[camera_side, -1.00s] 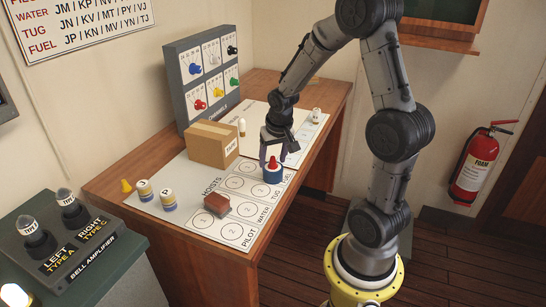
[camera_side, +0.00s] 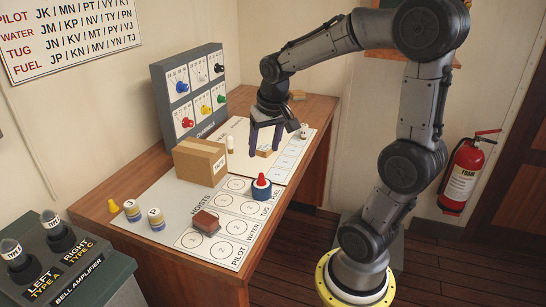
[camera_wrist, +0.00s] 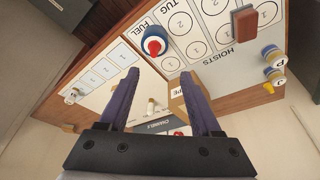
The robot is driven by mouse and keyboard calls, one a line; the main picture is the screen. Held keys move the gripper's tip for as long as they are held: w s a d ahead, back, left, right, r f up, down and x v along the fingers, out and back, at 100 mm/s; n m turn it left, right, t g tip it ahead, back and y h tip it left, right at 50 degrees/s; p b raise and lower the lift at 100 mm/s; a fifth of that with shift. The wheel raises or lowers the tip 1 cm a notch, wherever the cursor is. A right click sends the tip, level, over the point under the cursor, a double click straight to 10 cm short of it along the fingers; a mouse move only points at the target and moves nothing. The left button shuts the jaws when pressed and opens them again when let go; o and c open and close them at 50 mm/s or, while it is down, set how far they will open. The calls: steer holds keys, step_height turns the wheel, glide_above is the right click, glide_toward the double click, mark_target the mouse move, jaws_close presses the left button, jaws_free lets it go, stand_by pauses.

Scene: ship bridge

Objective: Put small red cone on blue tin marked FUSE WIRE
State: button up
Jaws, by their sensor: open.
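The small red cone (camera_side: 262,178) stands upright on top of a blue tin (camera_side: 261,192), which has a pale band. The tin sits at the FUEL end of the HOISTS sheet. Its lettering is too small to read. In the wrist view the red cone (camera_wrist: 153,47) sits on the blue tin (camera_wrist: 143,36), beyond my fingers. My gripper (camera_side: 265,151) is open and empty, with its fingers pointing down. It is above and behind the tin, apart from the cone. In the wrist view the gripper (camera_wrist: 160,73) shows two spread fingers with nothing between them.
A cardboard box (camera_side: 200,162) stands left of the gripper, before a grey switch panel (camera_side: 189,95). A reddish-brown block (camera_side: 206,221) lies on the sheet. Two striped tins (camera_side: 156,219) and a yellow cone (camera_side: 113,206) stand at the left. A white peg (camera_side: 230,145) stands behind the box.

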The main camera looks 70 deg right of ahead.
steer(key=s+a+r+n+t+y, duration=0.2)
steer(key=s+a+n, duration=0.6)
steer(key=s+a, duration=0.3)
steer(key=a, duration=0.4)
steer(key=shift+a+r+t, duration=0.15)
steer(key=shift+a+t, duration=0.25)
